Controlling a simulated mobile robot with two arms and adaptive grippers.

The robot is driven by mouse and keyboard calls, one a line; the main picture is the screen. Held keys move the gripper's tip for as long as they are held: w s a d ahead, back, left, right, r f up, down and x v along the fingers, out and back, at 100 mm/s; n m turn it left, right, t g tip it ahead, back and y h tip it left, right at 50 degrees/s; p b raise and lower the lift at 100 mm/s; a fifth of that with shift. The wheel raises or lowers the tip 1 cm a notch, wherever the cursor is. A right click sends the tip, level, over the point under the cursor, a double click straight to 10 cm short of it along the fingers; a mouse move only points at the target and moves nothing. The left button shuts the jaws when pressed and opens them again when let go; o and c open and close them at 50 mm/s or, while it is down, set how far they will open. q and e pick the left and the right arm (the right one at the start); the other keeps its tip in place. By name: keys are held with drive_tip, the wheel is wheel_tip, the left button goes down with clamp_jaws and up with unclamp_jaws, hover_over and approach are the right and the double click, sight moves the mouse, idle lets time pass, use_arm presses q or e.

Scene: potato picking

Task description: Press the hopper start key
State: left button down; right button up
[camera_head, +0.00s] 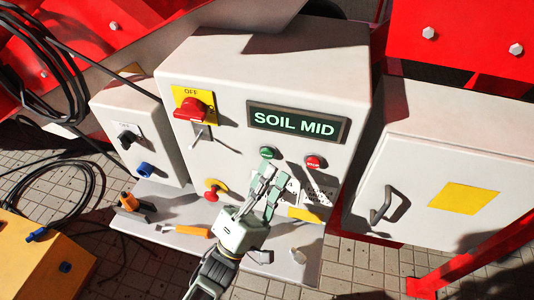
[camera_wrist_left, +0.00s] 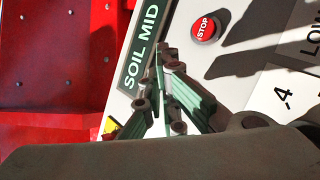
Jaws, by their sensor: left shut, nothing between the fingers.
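The grey control box (camera_head: 220,60) carries a green round key (camera_head: 267,152) below the display that reads SOIL MID (camera_head: 297,123). A red STOP button (camera_head: 313,162) sits to the right of the green key. My left gripper (camera_head: 272,173) is shut and empty, its fingertips just below the green key in the head view; I cannot tell whether they touch the panel. In the left wrist view the closed fingers (camera_wrist_left: 165,58) point towards the display (camera_wrist_left: 142,45). The STOP button (camera_wrist_left: 207,28) shows beside them, and the green key is hidden. My right gripper is not in view.
A red switch on a yellow plate (camera_head: 193,108) and a red knob (camera_head: 214,189) sit on the panel's left. A ledge below holds an orange-handled tool (camera_head: 192,230). A grey cabinet (camera_head: 450,150) with a handle stands right. Black cables hang at left.

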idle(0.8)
use_arm(q)
drive_tip(key=shift+w+d, duration=0.15)
drive_tip(key=shift+w, duration=0.25)
drive_tip(key=shift+w+d, duration=0.15)
drive_tip(key=shift+w, duration=0.25)
idle(0.6)
drive_tip(key=shift+s+a, duration=0.3)
drive_tip(key=shift+s, duration=0.55)
drive_tip(key=s, duration=0.1)
drive_tip(key=s+a+p, duration=0.1)
drive_tip(key=s, duration=0.1)
drive_tip(key=s+p, duration=0.1)
drive_tip(key=shift+s+a, duration=0.25)
drive_tip(key=shift+s, duration=0.1)
